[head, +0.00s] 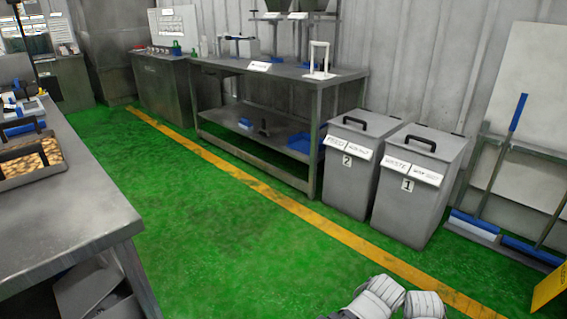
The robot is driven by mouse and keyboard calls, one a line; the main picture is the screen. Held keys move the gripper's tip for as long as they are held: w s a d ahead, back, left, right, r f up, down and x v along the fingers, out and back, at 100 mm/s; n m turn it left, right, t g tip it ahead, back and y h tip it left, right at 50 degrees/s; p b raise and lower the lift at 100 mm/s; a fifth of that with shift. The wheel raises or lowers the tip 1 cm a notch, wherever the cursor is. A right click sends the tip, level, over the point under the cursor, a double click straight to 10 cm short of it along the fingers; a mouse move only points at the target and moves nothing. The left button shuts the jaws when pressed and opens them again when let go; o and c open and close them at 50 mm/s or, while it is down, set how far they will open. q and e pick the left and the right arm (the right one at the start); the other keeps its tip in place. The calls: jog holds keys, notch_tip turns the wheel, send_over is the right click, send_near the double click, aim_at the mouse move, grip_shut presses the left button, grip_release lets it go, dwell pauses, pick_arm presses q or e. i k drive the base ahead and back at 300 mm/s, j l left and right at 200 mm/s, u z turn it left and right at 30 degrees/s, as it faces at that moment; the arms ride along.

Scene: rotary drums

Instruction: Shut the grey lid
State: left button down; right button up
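Two grey bins stand side by side against the wall, right of the workbench. The left bin, labelled 2 (349,184), has a flat grey lid (362,140) with a black handle. The right bin, labelled 1 (404,211), has a similar grey lid (426,152) with a black handle. Both lids appear to lie down on their bins; I cannot tell which one the task names, or whether a small gap remains.
Green floor with a yellow line (232,178) lies open before the bins. A grey workbench (262,75) stands left of them. A metal table (70,215) with a tray (30,176) fills the left foreground. Blue-edged cleaning tools (505,150) lean at the right.

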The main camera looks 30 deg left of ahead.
aim_at(83, 287)
jog(key=i+z, duration=0.1)
jog(key=i, duration=0.65)
jog(key=i+u, duration=0.4)
jog(key=i+l+u, duration=0.15)
jog(key=u, duration=0.25)
jog(key=i+u, duration=0.15)
jog(key=u, duration=0.3)
jog(key=i+u, duration=0.15)
jog(key=u, duration=0.35)
jog(key=i+l+u, duration=0.15)
jog(key=u, duration=0.3)
jog(key=i+l+u, duration=0.1)
jog(key=u, duration=0.4)
jog(key=i+l+u, duration=0.15)
jog(key=u, duration=0.35)
jog(key=i+l+u, duration=0.1)
jog(key=l+u, duration=0.5)
jog(key=u, duration=0.35)
jog(key=l+u, duration=0.45)
jog(key=i+j, duration=0.05)
jog(key=j, duration=0.05)
